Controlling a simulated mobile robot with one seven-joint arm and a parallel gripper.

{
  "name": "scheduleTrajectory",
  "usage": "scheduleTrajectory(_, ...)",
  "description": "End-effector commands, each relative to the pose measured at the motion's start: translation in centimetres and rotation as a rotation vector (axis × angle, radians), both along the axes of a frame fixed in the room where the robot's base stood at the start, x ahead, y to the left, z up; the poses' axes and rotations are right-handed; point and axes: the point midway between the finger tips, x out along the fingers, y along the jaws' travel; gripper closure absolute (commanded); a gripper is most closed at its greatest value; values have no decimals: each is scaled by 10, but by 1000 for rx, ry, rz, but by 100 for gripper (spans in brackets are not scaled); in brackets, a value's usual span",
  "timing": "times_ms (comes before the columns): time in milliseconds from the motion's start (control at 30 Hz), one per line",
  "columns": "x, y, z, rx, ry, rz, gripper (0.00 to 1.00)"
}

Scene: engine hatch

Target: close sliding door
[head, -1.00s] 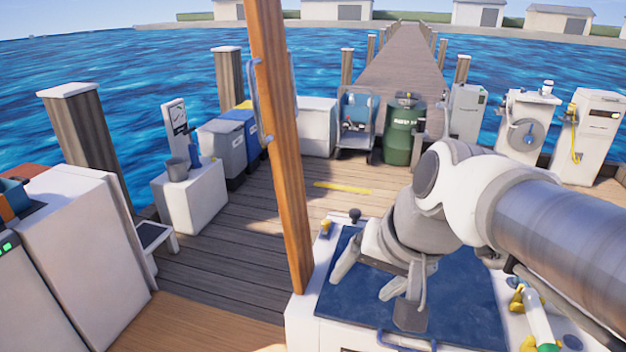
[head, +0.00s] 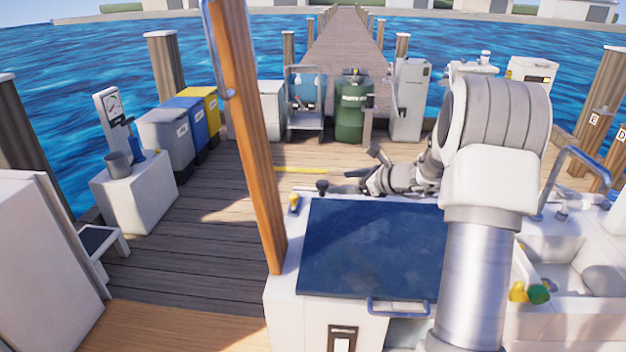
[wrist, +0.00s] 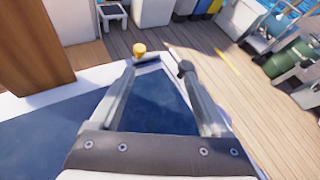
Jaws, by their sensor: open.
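The sliding door shows as a tall, narrow orange-brown wooden panel (head: 250,150), seen nearly edge-on left of centre in the head view. A metal bar handle (head: 222,60) is fixed high on its left side. A brown wooden panel (wrist: 35,50), likely the same door, fills the upper left of the wrist view. My gripper (head: 358,165) is to the right of the door, beyond the far edge of the dark blue panel. In the wrist view my gripper (wrist: 158,68) is open and empty, apart from the wood.
The dark blue panel (head: 370,250) tops a white cabinet beside the door, with a handle at its front. Yellow (head: 294,200) and black (head: 321,187) knobs stand at its far left corner. A white box (head: 135,195) is at left. The plank deck (head: 190,240) left of the door is open.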

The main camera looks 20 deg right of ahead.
Motion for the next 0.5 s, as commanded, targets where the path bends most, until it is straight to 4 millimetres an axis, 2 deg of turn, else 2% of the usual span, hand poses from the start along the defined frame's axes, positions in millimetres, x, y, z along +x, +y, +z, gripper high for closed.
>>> scheduleTrajectory(33, 6, -17, -13, 50, 8, -55, 20)
scheduleTrajectory(100, 12, -34, -23, 105, 12, -116, 20)
scheduleTrajectory(200, 17, -50, -32, 156, 16, -171, 20)
scheduleTrajectory(333, 22, -56, -39, 183, 16, -199, 20)
scheduleTrajectory(500, 40, -49, -48, 184, 16, -199, 20)
